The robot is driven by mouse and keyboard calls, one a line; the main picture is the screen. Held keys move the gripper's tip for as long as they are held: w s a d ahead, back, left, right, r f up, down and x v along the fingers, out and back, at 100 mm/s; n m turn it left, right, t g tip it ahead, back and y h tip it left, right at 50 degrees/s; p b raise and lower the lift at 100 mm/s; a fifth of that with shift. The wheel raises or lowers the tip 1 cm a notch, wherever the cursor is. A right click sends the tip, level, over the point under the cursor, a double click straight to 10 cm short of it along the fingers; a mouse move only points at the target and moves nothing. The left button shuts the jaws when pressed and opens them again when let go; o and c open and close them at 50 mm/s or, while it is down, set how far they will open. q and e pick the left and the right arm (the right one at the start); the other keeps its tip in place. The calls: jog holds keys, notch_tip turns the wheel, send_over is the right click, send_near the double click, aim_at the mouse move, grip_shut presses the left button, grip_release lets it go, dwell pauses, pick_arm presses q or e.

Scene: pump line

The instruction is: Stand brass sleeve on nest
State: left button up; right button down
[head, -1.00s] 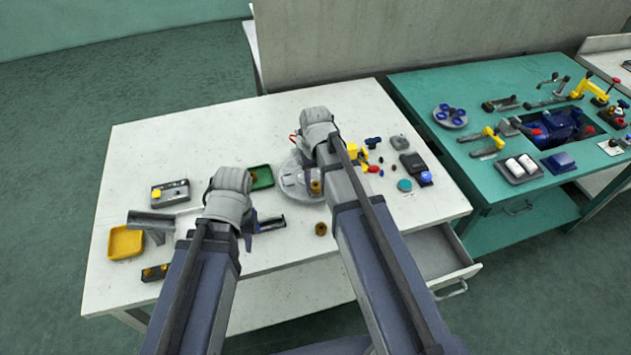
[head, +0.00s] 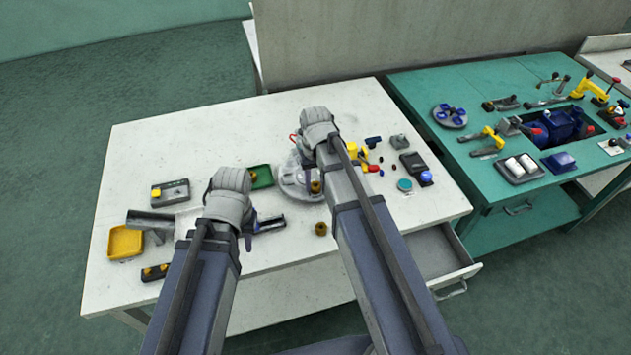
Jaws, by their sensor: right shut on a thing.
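A small brass sleeve (head: 316,187) shows at the left edge of my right forearm, over or on a round grey fixture plate (head: 290,187). My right gripper (head: 321,178) is mostly hidden under its wrist and forearm; it is shut on what appears to be this sleeve. Whether the sleeve touches the plate cannot be told. A second brass piece (head: 321,229) stands on the white table in front of the plate. My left gripper (head: 243,226) is under its wrist, its jaws mostly hidden. I cannot make out the nest clearly.
A dark holder-like part (head: 270,223) lies right of my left arm. A green tray (head: 261,177), a yellow tray (head: 126,242) and a grey box (head: 170,193) stand on the white table (head: 170,140). Small coloured parts lie right of my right arm. The back left is clear.

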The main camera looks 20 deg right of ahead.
pick_arm(q)
jog(key=shift+f, duration=0.1)
pick_arm(e)
jog(key=shift+f, duration=0.1)
grip_release()
dwell(0.6)
dwell(0.4)
notch_tip(320, 180, up, 7)
jog(key=p, duration=0.7)
pick_arm(q)
notch_tip(320, 180, up, 7)
pick_arm(e)
jog(key=s+a+n+h, duration=0.1)
jog(key=s+a+n, duration=0.2)
jog(key=s+a, duration=0.7)
jog(key=s, duration=0.4)
jog(key=shift+s+a, duration=0.15)
jog(key=shift+a, duration=0.1)
